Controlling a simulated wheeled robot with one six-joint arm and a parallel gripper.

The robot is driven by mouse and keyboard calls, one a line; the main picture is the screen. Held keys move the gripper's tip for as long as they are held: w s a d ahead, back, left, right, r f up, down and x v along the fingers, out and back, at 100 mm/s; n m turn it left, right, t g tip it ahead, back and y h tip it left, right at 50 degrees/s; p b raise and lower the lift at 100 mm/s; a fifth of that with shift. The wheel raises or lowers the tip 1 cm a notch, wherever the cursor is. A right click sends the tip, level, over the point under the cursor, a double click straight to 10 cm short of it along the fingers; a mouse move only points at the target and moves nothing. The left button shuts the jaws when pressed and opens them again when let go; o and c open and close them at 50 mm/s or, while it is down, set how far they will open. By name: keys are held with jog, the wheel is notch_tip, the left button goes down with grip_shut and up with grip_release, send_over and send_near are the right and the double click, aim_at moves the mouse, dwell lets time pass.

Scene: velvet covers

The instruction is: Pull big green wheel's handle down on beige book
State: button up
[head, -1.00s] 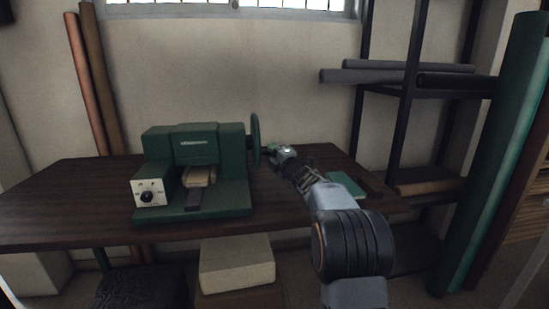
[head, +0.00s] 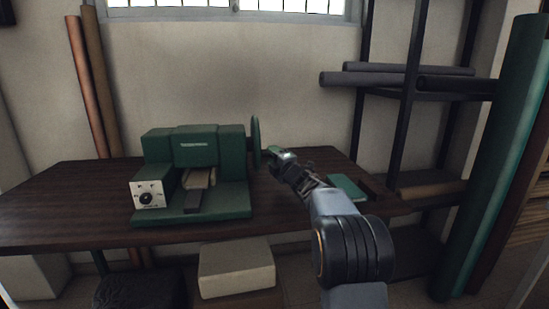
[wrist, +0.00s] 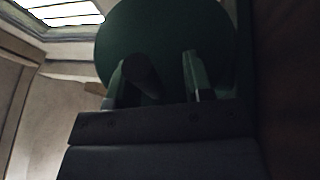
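The green press (head: 195,150) stands on the dark table, with the big green wheel (head: 255,142) on its right side, seen nearly edge-on. The beige book (head: 199,178) lies in the press's opening. My gripper (head: 273,155) is just right of the wheel. In the wrist view, the wheel (wrist: 170,35) fills the top, beyond my fingers. The fingers (wrist: 160,80) are apart. A dark, rounded piece, probably the handle (wrist: 141,75), shows between them, closer to the left finger. Whether either finger touches it is too dark to tell.
A green book (head: 347,187) lies on the table right of my arm. A control box with a dial (head: 147,194) is at the press's left front. A shelf with rolls (head: 400,75) stands behind right. The table's left side (head: 60,205) is clear.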

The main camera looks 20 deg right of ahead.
jog(key=shift+s, duration=0.1)
jog(key=v, duration=0.7)
dwell(0.4)
jog(key=shift+s+d, duration=0.1)
jog(key=s+a+r+m+g+h+p, duration=0.35)
jog(key=s+r+m+h+p, duration=0.3)
jog(key=m+p, duration=0.35)
jog(key=s+a+m+g+y+p, duration=0.1)
jog(key=s+a+m+g+p, duration=0.2)
jog(key=s, duration=0.5)
jog(key=s+a+f+m+g+y+p, duration=0.1)
jog(key=s+a+m+g+p, duration=0.3)
jog(key=s, duration=0.5)
jog(key=s+a+m+g+y+p, duration=0.1)
jog(key=s+a+m+g+p, duration=0.3)
jog(key=s, duration=0.5)
jog(key=shift+f+g+p, duration=0.25)
jog(key=shift+g+p, duration=0.6)
jog(key=shift+p, duration=0.35)
jog(key=shift+w, duration=0.1)
